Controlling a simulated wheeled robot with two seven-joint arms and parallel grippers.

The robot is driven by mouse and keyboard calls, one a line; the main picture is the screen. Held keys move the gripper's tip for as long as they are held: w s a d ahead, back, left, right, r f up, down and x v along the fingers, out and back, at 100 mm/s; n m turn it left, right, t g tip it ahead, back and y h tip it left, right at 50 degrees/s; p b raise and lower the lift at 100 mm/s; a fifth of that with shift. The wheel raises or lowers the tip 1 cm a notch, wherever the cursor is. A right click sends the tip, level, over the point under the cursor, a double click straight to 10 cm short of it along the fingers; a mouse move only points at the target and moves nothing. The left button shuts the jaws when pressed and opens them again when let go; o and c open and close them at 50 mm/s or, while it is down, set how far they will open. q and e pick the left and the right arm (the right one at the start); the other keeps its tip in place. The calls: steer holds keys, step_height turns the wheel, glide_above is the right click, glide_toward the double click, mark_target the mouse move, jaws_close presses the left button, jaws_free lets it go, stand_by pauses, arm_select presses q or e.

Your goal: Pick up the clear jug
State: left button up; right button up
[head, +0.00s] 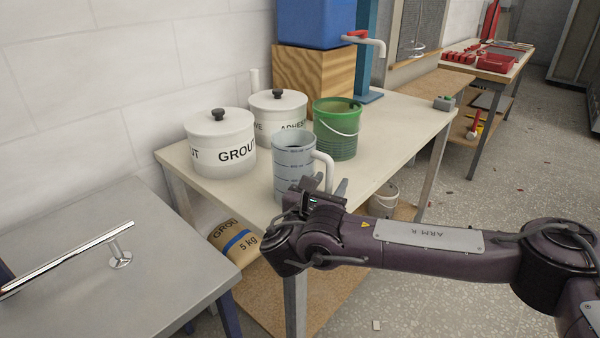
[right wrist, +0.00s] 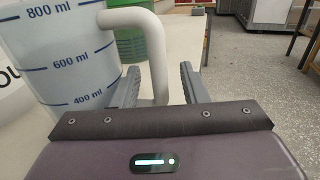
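The clear jug (head: 292,165) stands upright on the near corner of the cream worktop. It is pale blue and see-through, with dark volume marks and a white handle (head: 325,168) on its right side. In the right wrist view the jug (right wrist: 65,55) fills the left, and its handle (right wrist: 157,70) comes down between my two fingers. My right gripper (head: 325,189) is at the handle, with its fingers apart on either side of it. A gap shows between the handle and the right finger in the right wrist view (right wrist: 158,84). My left gripper is not in view.
A white grout pot (head: 220,143) and a white adhesive pot (head: 278,112) stand behind the jug. A green bucket (head: 337,130) stands behind it to the right. The worktop (head: 408,125) is clear farther right. A metal table (head: 90,250) with a chrome bar is at left.

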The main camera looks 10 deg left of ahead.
steer(key=shift+x, duration=1.05)
steer(key=shift+c, duration=0.2)
jaws_close()
stand_by(0.4)
steer(key=shift+r, duration=0.1)
